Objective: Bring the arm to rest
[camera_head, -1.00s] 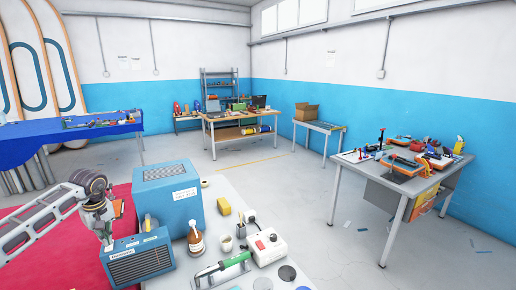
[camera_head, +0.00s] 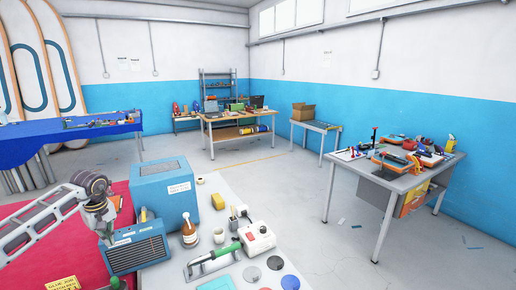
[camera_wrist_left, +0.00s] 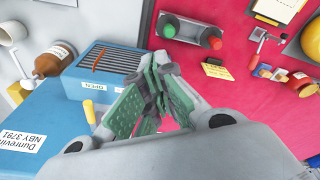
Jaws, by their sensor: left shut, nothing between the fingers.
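My left arm (camera_head: 42,221) comes in from the left in the head view. My left gripper (camera_head: 106,238) hangs down beside the smaller blue vented box (camera_head: 138,249), small and partly hidden there. In the left wrist view the green-padded fingers of the gripper (camera_wrist_left: 154,90) are shut with nothing between them. They are in front of the blue vented box (camera_wrist_left: 105,70) and the red surface (camera_wrist_left: 225,85). I cannot tell whether they touch the box. My right gripper is not in view.
The grey bench holds a larger blue box (camera_head: 165,195), a brown bottle (camera_head: 189,234), a green-handled tool (camera_head: 214,257) and a white box with a red knob (camera_head: 257,237). A cluttered worktable (camera_head: 395,180) stands right. The floor (camera_head: 320,235) between is mostly clear.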

